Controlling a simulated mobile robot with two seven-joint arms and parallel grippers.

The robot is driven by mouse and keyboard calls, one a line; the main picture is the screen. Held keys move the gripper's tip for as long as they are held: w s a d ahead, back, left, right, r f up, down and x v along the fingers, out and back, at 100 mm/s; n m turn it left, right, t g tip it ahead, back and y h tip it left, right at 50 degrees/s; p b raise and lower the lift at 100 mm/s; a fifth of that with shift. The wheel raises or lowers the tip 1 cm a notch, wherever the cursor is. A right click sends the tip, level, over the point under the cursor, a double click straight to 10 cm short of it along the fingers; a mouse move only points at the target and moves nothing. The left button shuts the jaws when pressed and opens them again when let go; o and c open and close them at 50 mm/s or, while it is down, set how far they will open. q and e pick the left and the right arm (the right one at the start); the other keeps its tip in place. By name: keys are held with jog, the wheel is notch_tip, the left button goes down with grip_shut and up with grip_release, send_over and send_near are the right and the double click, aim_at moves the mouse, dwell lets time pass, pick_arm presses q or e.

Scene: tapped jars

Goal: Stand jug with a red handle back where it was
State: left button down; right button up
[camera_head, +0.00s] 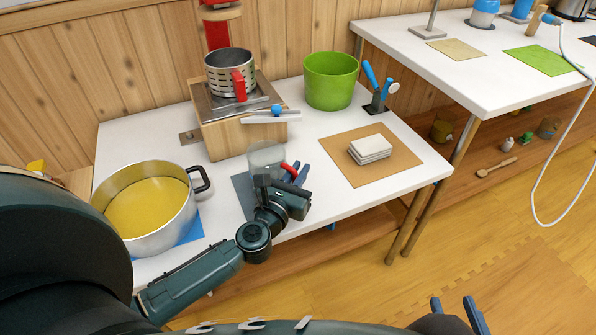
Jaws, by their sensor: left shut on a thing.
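A clear, see-through jug (267,156) with a red handle (289,168) is upright over the near edge of the white table, at a dark grey-blue mat (243,192). A perforated metal pot (229,72), also with a red handle, stands on a wooden block under a red post. My right gripper (455,312) is at the bottom edge, fingers apart and empty.
A large pot of yellow liquid (150,207) stands left on a blue mat. The wooden block (238,132) stands behind the jug, with a green bucket (331,82) beside it. White tiles (370,149) lie on a brown mat (345,167). A second table (470,75) stands right.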

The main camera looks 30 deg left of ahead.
pick_arm(q)
jog(key=shift+f+b, duration=0.4)
jog(key=shift+f, duration=0.1)
dwell(0.4)
jog(key=c, duration=1.4)
grip_release()
jog(key=shift+s, duration=0.15)
jog(key=shift+s, duration=1.15)
jog(key=shift+s+d+b, duration=0.1)
jog(key=shift+s+b, duration=0.25)
jog(key=shift+s, duration=2.35)
